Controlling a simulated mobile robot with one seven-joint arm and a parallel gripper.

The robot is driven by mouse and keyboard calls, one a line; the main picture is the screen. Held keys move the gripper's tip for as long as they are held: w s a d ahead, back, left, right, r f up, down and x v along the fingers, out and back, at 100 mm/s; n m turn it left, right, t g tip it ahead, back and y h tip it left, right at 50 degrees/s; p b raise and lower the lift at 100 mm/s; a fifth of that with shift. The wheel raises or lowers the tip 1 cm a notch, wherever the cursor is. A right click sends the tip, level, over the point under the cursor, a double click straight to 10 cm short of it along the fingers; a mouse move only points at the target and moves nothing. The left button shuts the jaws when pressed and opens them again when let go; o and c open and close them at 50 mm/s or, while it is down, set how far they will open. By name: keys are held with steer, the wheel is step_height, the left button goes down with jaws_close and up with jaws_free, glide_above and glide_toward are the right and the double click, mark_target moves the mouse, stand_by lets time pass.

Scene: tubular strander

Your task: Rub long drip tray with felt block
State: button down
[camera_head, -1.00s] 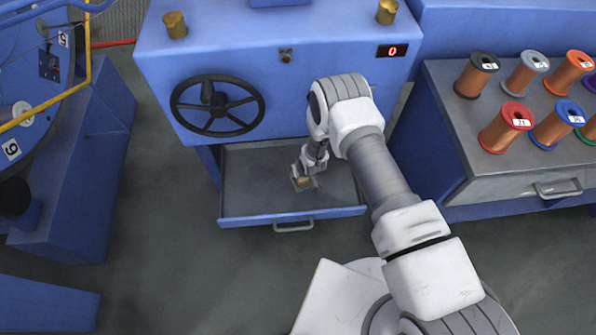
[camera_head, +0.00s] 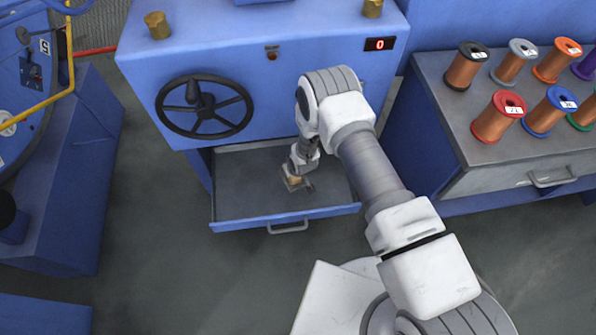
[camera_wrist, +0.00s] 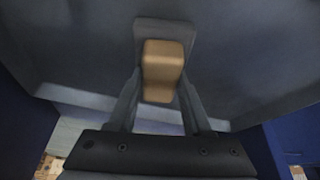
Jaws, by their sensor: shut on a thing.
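The long drip tray (camera_head: 238,189) is a dark grey, shallow tray with a blue front, pulled out low beneath the blue machine. My gripper (camera_head: 297,178) reaches down into it, around the middle of its width. It is shut on a tan felt block (camera_head: 293,181). The wrist view shows the tan block (camera_wrist: 162,70) between the two grey fingers, over the grey tray floor (camera_wrist: 80,50). The block appears low at the tray floor, but I cannot tell whether it touches. My arm hides part of the tray's right side.
A black handwheel (camera_head: 204,107) is on the machine front above the tray. A grey bench (camera_head: 470,160) with several wire spools stands at right. The blue strander base (camera_head: 70,180) is at left. The tray front has a grey handle (camera_head: 288,227), with open floor before it.

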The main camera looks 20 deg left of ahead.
steer(key=shift+s+a+f, duration=0.25)
steer(key=shift+s+f, duration=0.1)
steer(key=shift+s, duration=0.2)
steer(key=shift+s+r, duration=0.1)
steer(key=shift+r+p, duration=0.25)
steer(key=shift+p, duration=0.05)
steer(key=shift+w+r+p, duration=0.2)
steer(key=shift+r+p, duration=0.7)
steer(key=shift+r, duration=0.5)
steer(key=shift+w+r+p, duration=0.15)
steer(key=shift+r+p, duration=0.7)
steer(key=shift+r, duration=0.55)
steer(key=shift+r, duration=0.1)
steer(key=shift+r+p, duration=1)
steer(key=shift+r, duration=0.5)
steer(key=shift+s+f, duration=0.1)
